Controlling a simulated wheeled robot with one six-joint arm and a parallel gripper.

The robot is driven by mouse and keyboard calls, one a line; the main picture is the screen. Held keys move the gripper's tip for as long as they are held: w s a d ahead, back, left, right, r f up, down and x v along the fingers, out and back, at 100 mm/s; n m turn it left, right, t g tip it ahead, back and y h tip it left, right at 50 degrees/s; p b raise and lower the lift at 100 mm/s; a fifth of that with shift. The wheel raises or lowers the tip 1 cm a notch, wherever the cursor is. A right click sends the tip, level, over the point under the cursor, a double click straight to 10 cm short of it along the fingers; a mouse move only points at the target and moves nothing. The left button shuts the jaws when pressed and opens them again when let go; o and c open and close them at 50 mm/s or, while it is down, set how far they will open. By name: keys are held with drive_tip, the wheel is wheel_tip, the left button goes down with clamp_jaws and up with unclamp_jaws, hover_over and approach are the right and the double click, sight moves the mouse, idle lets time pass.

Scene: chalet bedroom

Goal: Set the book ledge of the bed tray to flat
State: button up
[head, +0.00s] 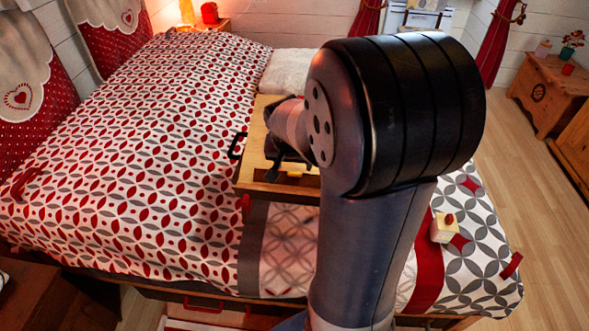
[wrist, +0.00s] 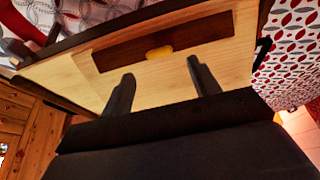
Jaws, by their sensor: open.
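The wooden bed tray (head: 252,172) lies on the bed, with my arm hiding its right part. In the wrist view its light wood board (wrist: 75,80) fills the middle, with a dark brown strip (wrist: 205,34) across it and a small yellow piece (wrist: 159,53) at the strip's lower edge. I cannot tell which part is the book ledge or its angle. My gripper (head: 274,172) is over the tray's near part. In the wrist view my gripper (wrist: 162,86) has its two dark fingers apart with nothing between them, just short of the yellow piece. Contact cannot be told.
The patterned bed cover (head: 150,130) spreads around the tray. A dark handle (head: 237,146) stands at the tray's left side. A small cream box with a red top (head: 444,228) sits on the bed at right. A wooden chest (head: 550,95) stands beyond open floor (head: 530,200).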

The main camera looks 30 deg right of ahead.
sight(294, 174)
drive_tip(key=shift+x, duration=2.45)
